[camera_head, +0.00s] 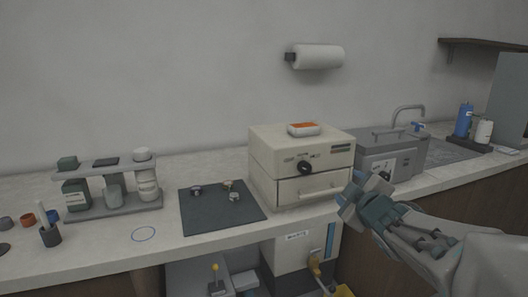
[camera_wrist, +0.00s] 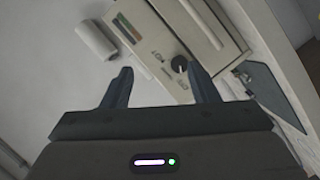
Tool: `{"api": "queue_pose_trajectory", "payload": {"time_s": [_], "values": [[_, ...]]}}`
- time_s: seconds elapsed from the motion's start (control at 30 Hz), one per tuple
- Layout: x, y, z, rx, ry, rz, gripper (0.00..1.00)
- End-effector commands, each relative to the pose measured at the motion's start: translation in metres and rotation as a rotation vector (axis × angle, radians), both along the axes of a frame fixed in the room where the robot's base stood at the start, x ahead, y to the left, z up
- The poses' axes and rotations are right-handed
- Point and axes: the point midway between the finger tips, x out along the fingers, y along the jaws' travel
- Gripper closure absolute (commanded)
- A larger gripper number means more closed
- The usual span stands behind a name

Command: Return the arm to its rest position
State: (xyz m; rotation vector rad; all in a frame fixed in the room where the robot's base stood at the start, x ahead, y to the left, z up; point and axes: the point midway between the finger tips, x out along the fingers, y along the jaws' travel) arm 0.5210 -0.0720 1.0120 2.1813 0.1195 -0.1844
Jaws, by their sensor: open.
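My gripper (camera_head: 358,193) is in the right half of the head view, at the end of my arm, in front of the counter edge and the lower right corner of the beige press box. In the wrist view my gripper (camera_wrist: 162,88) has its two dark fingers spread apart with nothing between them. The beige press (camera_head: 302,165) stands on the counter, with a black knob on its upper front and a drawer-like front below that looks shut. The press also shows tilted beyond the fingers in the wrist view (camera_wrist: 205,30). I cannot tell whether the gripper touches anything.
A dark mat (camera_head: 220,212) with several small pieces lies left of the press. A bottle rack (camera_head: 110,207) stands further left. A grey lidded box (camera_head: 392,160) stands right of the press, beside a sink with a faucet (camera_head: 408,108). A paper roll (camera_head: 318,57) hangs on the wall.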

Motion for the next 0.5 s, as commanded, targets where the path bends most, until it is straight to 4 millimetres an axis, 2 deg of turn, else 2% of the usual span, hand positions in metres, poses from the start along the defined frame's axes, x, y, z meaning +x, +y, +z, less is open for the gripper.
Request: {"api": "queue_pose_trajectory", "payload": {"time_s": [0.03, 0.17, 0.27, 0.37, 0.5], "values": [[-0.007, -0.001, 0.018, 0.052, 0.051, -0.058, 0.46], [-0.032, -0.006, 0.018, 0.198, 0.202, -0.214, 0.46], [-0.057, -0.004, 0.015, 0.31, 0.333, -0.326, 0.46], [-0.087, 0.005, 0.011, 0.421, 0.474, -0.428, 0.46], [-0.137, 0.026, 0.009, 0.561, 0.686, -0.552, 0.46]]}}
